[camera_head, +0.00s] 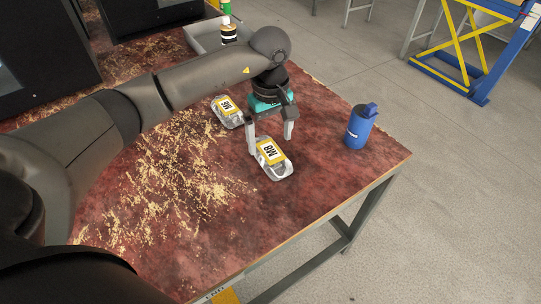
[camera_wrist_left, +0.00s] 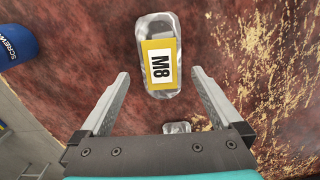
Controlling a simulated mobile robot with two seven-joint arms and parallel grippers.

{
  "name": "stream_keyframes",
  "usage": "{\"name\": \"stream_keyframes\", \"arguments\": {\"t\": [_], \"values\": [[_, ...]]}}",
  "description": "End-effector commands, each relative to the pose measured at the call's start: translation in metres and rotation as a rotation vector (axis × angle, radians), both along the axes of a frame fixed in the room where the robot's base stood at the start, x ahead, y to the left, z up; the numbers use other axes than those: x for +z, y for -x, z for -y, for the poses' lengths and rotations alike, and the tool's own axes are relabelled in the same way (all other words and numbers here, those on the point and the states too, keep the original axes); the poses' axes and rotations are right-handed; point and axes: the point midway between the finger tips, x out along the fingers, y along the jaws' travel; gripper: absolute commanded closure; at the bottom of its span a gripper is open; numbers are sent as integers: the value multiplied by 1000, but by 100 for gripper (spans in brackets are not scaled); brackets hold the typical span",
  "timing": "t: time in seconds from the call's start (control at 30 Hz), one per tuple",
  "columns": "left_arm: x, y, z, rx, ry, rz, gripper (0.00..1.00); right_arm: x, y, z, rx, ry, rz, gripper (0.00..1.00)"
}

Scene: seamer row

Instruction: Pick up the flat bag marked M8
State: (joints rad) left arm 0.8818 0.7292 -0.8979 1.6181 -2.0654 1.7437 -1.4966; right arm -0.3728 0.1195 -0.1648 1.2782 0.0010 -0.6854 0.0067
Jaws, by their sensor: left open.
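The flat bag marked M8 (camera_head: 284,171) is a clear silvery pouch with a yellow-edged white label. It lies flat on the worn red bench top, and its label reads clearly in the left wrist view (camera_wrist_left: 162,64). My left gripper (camera_head: 270,143) points down just above it, jaws apart, with nothing held. In the left wrist view the open fingers (camera_wrist_left: 160,74) stand to either side of the bag's near end, and most of the bag lies beyond the fingertips. My right gripper is not in view.
A similar labelled bag (camera_head: 228,111) lies behind the gripper, its marking hard to read. A blue lidded container (camera_head: 359,127) stands to the right near the bench edge. A grey tray (camera_head: 203,36) with a striped item (camera_head: 228,30) is at the back.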

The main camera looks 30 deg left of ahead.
Motion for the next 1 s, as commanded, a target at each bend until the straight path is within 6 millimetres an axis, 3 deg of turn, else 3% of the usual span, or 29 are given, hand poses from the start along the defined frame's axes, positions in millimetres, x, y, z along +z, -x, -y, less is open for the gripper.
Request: {"name": "stream_keyframes", "arguments": {"t": [0.33, 0.73, 1.0], "values": [[-39, 4, 3, -1, 2, -3, 0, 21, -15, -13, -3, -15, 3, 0], [-45, 3, 2, 0, 1, -1, 0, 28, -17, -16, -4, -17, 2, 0], [-45, 3, 2, -1, 1, -1, 28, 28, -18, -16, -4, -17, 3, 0]]}}
